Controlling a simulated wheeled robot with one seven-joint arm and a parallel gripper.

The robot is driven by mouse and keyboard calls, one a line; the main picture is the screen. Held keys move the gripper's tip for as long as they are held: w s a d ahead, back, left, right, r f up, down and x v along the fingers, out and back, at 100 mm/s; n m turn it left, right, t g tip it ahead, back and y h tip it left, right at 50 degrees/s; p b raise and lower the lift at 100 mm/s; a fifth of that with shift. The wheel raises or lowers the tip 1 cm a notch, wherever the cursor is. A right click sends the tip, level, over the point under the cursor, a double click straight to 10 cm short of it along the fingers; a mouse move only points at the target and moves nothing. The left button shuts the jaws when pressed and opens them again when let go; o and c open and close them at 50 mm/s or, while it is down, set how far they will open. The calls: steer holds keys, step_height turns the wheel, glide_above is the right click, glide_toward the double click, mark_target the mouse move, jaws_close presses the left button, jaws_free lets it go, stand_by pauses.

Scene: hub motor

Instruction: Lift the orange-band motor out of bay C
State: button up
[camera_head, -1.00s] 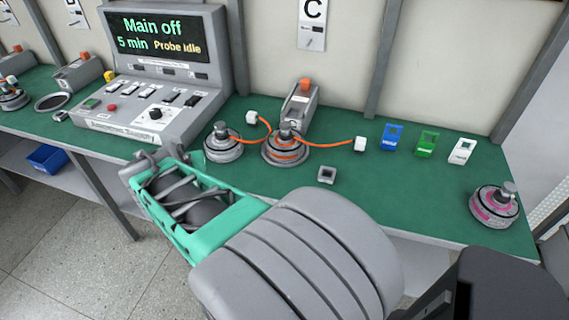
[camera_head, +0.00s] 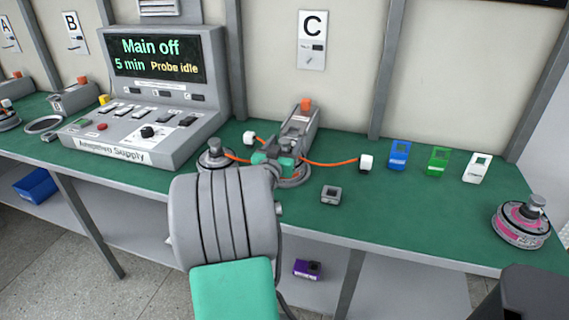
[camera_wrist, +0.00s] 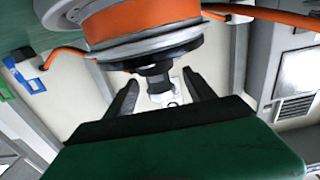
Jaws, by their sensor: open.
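The orange-band motor (camera_head: 294,182) sits on the green bench below the bay C sign (camera_head: 312,38). My gripper (camera_head: 279,158) is over it and hides most of it in the head view. In the wrist view, the motor (camera_wrist: 150,20) fills the top with its orange band, and its dark shaft points between my two fingers (camera_wrist: 160,93). The fingers are apart, one on each side of the shaft, with gaps visible. Orange cables run from both sides of the motor to white plugs, the right one (camera_head: 366,162) lying on the bench.
A grey motor (camera_head: 214,158) stands close left of the gripper, and the power supply console (camera_head: 150,110) is further left. A grey fixture (camera_head: 299,128) stands behind. A small grey block (camera_head: 331,194), coloured tags (camera_head: 438,159) and a pink-band motor (camera_head: 522,225) are to the right.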

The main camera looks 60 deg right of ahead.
steer(key=shift+c, duration=0.3)
jaws_close()
stand_by(0.3)
steer(key=shift+r, duration=0.3)
